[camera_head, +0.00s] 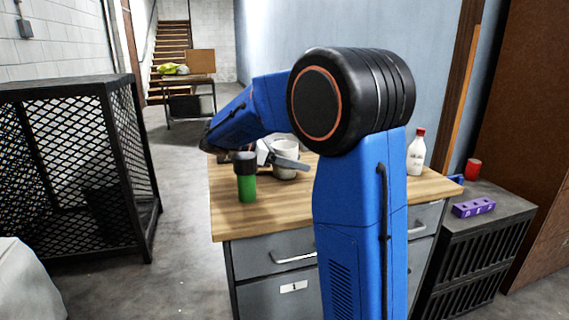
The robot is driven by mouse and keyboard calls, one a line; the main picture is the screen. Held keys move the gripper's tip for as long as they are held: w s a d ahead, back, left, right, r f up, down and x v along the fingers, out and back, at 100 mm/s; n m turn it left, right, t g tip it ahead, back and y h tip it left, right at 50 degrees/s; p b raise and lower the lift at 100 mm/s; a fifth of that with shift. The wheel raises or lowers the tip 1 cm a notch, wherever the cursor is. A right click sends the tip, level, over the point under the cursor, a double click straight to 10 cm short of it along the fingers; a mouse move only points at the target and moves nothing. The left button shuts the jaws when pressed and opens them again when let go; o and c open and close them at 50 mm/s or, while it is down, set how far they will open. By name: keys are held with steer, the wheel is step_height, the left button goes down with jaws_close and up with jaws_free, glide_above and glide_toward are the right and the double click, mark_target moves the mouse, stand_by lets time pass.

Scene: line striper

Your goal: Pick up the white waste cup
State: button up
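The white waste cup (286,146) stands on the wooden top of the workbench (237,217), left of my arm's upright blue link. My gripper (290,160) is at the cup, reaching in from the left. One grey finger crosses in front of the cup's middle and hides part of it. The other finger is not clearly seen, so I cannot tell whether the gripper touches or grips the cup.
A green bottle with a black lid (246,178) stands close in front of my gripper. A white bottle with a red cap (416,153) is at the bench's right. A red cup (473,168) and a purple block (473,207) sit on a dark crate. A mesh cage (75,165) stands left.

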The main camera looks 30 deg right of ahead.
steer(key=c, duration=0.4)
steer(key=shift+c, duration=0.2)
step_height(320, 180, up, 10)
